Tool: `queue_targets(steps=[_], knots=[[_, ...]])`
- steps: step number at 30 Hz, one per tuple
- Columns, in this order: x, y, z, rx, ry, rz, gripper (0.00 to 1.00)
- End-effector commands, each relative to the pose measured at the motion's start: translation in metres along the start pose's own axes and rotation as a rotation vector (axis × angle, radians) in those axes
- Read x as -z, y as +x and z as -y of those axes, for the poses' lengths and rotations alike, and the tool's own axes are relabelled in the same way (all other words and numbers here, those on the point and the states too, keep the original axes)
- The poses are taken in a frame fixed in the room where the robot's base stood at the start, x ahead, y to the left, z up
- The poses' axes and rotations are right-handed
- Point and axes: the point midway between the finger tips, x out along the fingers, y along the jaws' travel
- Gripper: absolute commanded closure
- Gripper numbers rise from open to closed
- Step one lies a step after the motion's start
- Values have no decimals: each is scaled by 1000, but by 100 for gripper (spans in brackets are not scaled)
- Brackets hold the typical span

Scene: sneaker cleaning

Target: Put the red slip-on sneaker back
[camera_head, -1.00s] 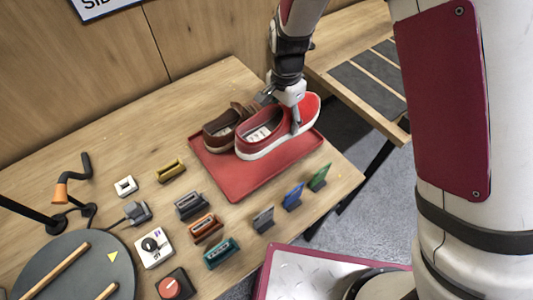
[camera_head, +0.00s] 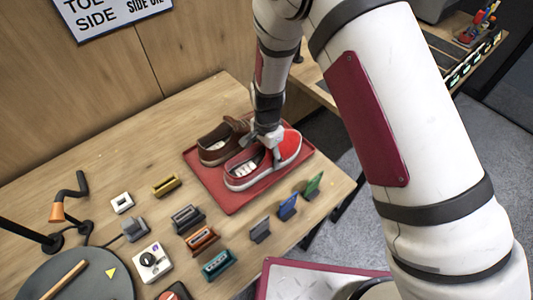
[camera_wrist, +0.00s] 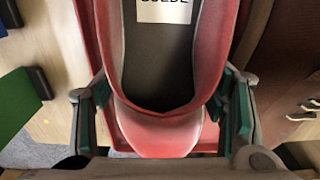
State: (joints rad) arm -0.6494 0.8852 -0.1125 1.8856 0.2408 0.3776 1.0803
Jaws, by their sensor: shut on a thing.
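The red slip-on sneaker (camera_head: 287,148) has a white sole and sits at the red tray (camera_head: 233,203), its toe toward the upper right. In the wrist view the red sneaker (camera_wrist: 160,134) fills the middle, with a white label in its opening. My gripper (camera_head: 272,146) reaches down over the sneaker, and in the wrist view its green-padded fingers (camera_wrist: 163,112) are on either side of it. I cannot tell whether the sole rests fully on the tray. A brown shoe (camera_head: 214,150) stands beside it on the tray's left; it also shows in the wrist view (camera_wrist: 290,85).
Several small coloured blocks, including an orange one (camera_head: 203,239) and a green one (camera_head: 313,184), stand in front of the tray. A dark round turntable (camera_head: 80,280) lies at the lower left. A white dial box (camera_head: 152,262) is near it.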

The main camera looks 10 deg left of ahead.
Motion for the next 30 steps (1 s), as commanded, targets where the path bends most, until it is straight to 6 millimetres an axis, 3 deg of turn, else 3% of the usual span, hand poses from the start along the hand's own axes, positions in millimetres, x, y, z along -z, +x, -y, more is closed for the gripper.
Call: queue_targets(steps=[4,5,8,22,30], knots=[[-1,3,-1,-2,0,1,85],[-1,4,-1,-3,0,1,32],[-1,4,-1,-3,-1,1,9],[0,-4,0,-2,-1,0,7],[0,-52,1,3,-2,-1,7]])
